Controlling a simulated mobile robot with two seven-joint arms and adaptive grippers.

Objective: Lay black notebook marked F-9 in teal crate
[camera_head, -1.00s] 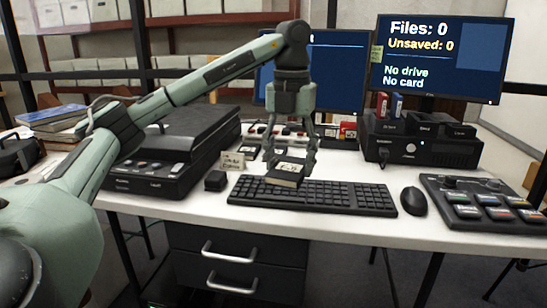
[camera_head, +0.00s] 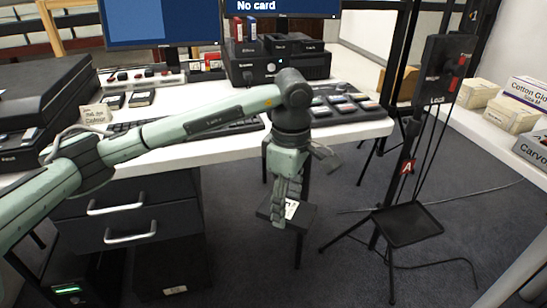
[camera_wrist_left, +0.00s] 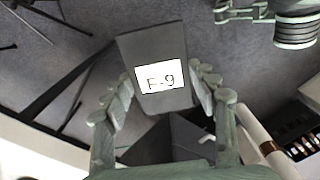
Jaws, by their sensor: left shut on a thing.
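The black notebook (camera_wrist_left: 152,45) carries a white label reading F-9 in the left wrist view. My left gripper (camera_head: 284,212) is shut on it, with a finger on each side. In the head view the gripper points down and holds the notebook (camera_head: 306,214) in the air, in front of the desk's edge and above the grey floor. The fingers partly hide the notebook there. Grey-green jointed parts (camera_wrist_left: 240,12) at the top right of the left wrist view look like my right gripper, cut off by the frame. The teal crate is not in view.
The white desk (camera_head: 215,148) holds a keyboard, a button panel (camera_head: 345,103) and a drive unit (camera_head: 278,66). A black stand (camera_head: 408,225) with a small tray stands on the floor to the right.

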